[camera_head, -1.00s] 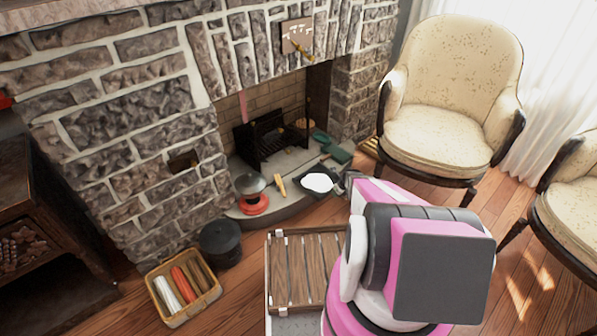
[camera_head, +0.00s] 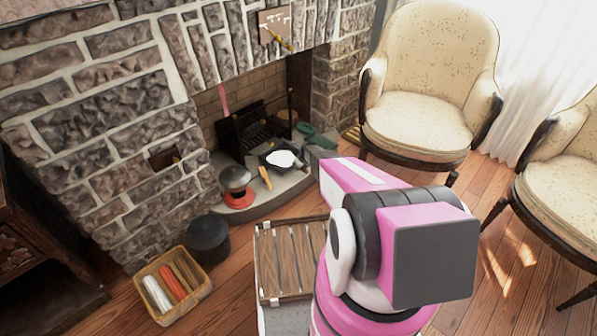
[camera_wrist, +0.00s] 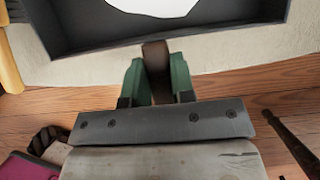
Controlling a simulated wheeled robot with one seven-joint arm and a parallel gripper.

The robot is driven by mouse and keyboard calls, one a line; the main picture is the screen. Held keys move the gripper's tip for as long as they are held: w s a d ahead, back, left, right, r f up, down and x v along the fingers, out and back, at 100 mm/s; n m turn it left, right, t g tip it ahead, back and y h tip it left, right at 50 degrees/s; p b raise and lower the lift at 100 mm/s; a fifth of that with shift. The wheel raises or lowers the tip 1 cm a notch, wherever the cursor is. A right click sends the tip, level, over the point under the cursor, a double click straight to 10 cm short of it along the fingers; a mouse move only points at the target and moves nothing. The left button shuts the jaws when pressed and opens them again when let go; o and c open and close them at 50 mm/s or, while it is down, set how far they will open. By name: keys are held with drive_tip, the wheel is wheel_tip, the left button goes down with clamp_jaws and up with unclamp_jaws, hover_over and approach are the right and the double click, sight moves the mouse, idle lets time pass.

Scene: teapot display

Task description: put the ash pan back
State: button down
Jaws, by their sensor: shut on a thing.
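The ash pan (camera_head: 267,157) is a dark shallow tray with a white heap in it, over the stone hearth in front of the black fire grate (camera_head: 240,137). In the wrist view the pan's near wall (camera_wrist: 100,38) spans the top, and its brown handle (camera_wrist: 156,62) points toward me. My gripper (camera_wrist: 157,82) is shut on that handle with its green fingertips on either side. In the head view my pink arm reaches in from the right. I cannot tell whether the pan touches the hearth.
A black pot with a red base (camera_head: 237,187) and a tan-handled tool (camera_head: 265,178) are left of the pan. Green items (camera_head: 322,140) lie behind my gripper. A wooden slatted crate (camera_head: 285,262), a black bucket (camera_head: 208,238), a basket (camera_head: 172,287) and an armchair (camera_head: 425,90) stand around.

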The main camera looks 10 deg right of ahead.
sight(299, 175)
drive_tip(key=shift+w+a+f, duration=0.15)
drive_tip(key=shift+w, duration=0.1)
drive_tip(key=shift+f, duration=1.55)
drive_tip(key=c, duration=1)
unclamp_jaws()
drive_tip(key=shift+f, duration=0.15)
drive_tip(key=shift+o, duration=0.2)
